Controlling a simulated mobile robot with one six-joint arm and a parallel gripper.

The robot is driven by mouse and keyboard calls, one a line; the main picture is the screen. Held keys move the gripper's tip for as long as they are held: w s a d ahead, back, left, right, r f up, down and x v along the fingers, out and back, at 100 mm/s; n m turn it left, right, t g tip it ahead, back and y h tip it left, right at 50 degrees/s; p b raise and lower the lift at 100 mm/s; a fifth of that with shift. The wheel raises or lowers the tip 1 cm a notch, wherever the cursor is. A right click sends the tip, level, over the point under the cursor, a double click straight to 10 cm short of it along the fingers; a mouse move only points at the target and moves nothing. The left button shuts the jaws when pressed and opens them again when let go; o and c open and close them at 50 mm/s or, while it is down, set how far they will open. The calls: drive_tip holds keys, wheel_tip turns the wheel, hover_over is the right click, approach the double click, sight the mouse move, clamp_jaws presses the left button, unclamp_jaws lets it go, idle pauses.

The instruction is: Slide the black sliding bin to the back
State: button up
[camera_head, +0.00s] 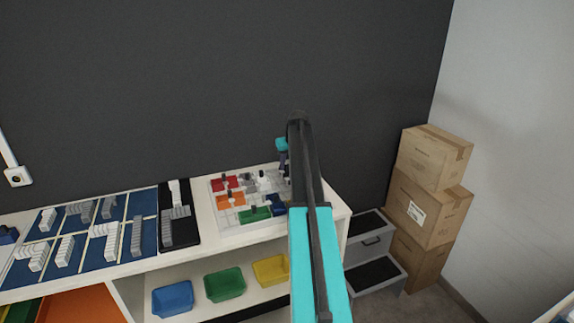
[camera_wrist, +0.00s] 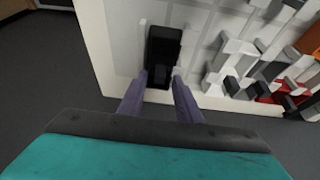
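The black sliding bin (camera_wrist: 164,46) shows in the wrist view as a small, dark, upright-walled piece on a pale board (camera_wrist: 124,33). My gripper (camera_wrist: 160,73) has its two purple fingers on either side of the bin's near end. The fingertips lie very close to its sides; I cannot tell whether they press on it. In the head view the board (camera_head: 228,221) lies on top of the white shelf unit, and my arm covers its right part. The teal end of my arm is partly seen beside that board; the bin cannot be made out there.
A blue panel (camera_head: 88,232) with grey blocks lies left in the head view. Blue, green and yellow bins (camera_head: 225,283) sit on the shelf below. Cartons (camera_head: 427,208) stand right.

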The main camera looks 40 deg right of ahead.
drive_tip(key=shift+s+a+r, duration=0.1)
drive_tip(key=shift+s+r, duration=0.25)
drive_tip(key=shift+r, duration=0.25)
drive_tip(key=b+v, duration=0.3)
drive_tip(key=v, duration=0.9)
drive_tip(key=shift+r, duration=0.25)
drive_tip(key=shift+f, duration=0.1)
